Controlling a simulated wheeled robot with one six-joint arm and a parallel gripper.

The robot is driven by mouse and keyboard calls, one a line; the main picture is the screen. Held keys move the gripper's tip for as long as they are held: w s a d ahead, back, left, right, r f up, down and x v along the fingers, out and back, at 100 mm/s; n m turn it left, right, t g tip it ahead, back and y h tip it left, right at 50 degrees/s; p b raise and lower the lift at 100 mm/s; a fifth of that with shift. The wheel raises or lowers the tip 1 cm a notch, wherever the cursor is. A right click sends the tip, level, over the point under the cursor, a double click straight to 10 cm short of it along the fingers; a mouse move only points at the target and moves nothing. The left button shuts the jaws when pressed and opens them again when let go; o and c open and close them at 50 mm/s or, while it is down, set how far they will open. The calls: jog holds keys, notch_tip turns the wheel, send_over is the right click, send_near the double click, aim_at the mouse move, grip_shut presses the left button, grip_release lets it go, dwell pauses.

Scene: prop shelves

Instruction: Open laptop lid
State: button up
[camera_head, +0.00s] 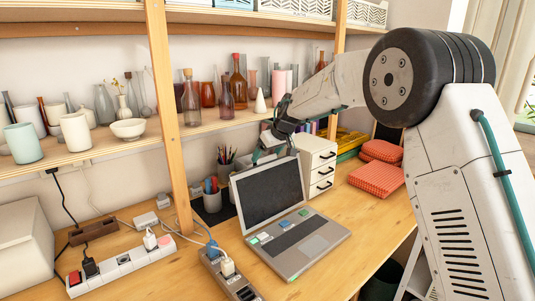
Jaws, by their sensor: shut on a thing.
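A silver laptop (309,253) sits on the wooden desk with its lid (268,193) raised and tilted back, dark screen facing forward. My gripper (268,155) is at the top edge of the lid, coming in from above and behind on the right. It is shut on the lid's upper edge. Its fingertips are small and partly hidden, so the exact contact is hard to see.
Power strips (123,265) and cables lie left of the laptop. A white drawer unit (317,164) and red cloth bundles (377,178) stand to the right. Pen cups (211,198) are behind left. A shelf with bottles and vases (190,98) overhangs behind; a wooden post (168,110) rises left.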

jog(key=o, duration=1.1)
jog(key=shift+w+r, duration=0.15)
jog(key=shift+r, duration=0.15)
jog(key=shift+o, duration=1)
jog(key=shift+f, duration=0.1)
jog(key=v, duration=0.8)
jog(key=shift+f, duration=0.1)
